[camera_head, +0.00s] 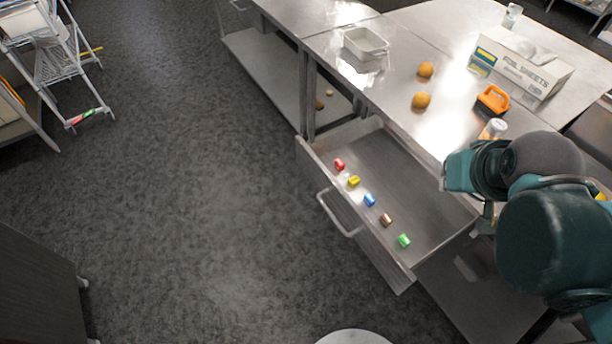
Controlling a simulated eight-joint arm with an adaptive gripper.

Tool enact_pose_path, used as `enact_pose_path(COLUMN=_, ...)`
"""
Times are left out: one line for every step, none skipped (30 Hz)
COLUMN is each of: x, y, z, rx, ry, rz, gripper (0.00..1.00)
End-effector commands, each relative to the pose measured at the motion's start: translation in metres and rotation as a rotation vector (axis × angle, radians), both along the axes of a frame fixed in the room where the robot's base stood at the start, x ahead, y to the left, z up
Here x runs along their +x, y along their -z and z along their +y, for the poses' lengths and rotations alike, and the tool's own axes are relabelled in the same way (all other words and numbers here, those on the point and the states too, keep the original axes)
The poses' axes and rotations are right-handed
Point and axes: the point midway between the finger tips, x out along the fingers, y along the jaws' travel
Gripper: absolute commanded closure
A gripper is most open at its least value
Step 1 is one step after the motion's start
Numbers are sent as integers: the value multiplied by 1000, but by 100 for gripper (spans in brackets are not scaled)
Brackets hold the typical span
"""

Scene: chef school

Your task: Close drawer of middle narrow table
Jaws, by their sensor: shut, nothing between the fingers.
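The drawer (408,188) of the metal table (335,45) is pulled out, its front panel (354,219) facing lower left. A bar handle (337,216) is on that panel. Several small coloured pieces lie in a row inside the drawer: red (339,164), yellow (353,181), blue (369,199), brown (386,219) and green (404,240). My gripper (484,222) is near the drawer's right side, partly hidden behind my teal arm. Its fingers look shut and empty. I cannot tell whether it touches the drawer.
On the tabletop are a white tray (365,43), two orange fruits (422,100), a foil sheets box (520,66), an orange-handled object (493,99) and a white-capped jar (493,129). A wire rack (62,60) stands upper left. The floor before the drawer is clear.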

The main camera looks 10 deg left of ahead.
Motion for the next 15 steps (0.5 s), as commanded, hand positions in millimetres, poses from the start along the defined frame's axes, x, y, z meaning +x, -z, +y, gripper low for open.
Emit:
enact_pose_path(x=5, y=-2, z=6, rx=-19, ry=-33, rz=8, gripper=100)
enact_pose_path(x=8, y=-2, z=9, rx=-31, ry=-55, rz=14, gripper=100)
enact_pose_path(x=11, y=-1, z=13, rx=-48, ry=-85, rz=24, gripper=100)
enact_pose_path(x=14, y=-1, z=17, rx=-61, ry=-108, rz=30, gripper=100)
enact_pose_path(x=16, y=-1, z=21, rx=-74, ry=-132, rz=36, gripper=100)
enact_pose_path(x=20, y=-1, z=25, rx=-91, ry=-163, rz=44, gripper=100)
enact_pose_path(x=22, y=0, z=29, rx=-105, ry=-186, rz=51, gripper=100)
enact_pose_path(x=25, y=0, z=33, rx=-119, ry=-211, rz=58, gripper=100)
enact_pose_path(x=29, y=0, z=37, rx=-137, ry=-241, rz=65, gripper=100)
enact_pose_path(x=31, y=1, z=41, rx=-150, ry=-265, rz=71, gripper=100)
enact_pose_path(x=33, y=2, z=45, rx=-162, ry=-289, rz=79, gripper=100)
enact_pose_path(x=37, y=2, z=50, rx=-180, ry=-320, rz=87, gripper=100)
enact_pose_path(x=39, y=3, z=54, rx=-193, ry=-344, rz=92, gripper=100)
enact_pose_path(x=42, y=4, z=58, rx=-206, ry=-367, rz=98, gripper=100)
enact_pose_path(x=45, y=5, z=63, rx=-224, ry=-398, rz=107, gripper=100)
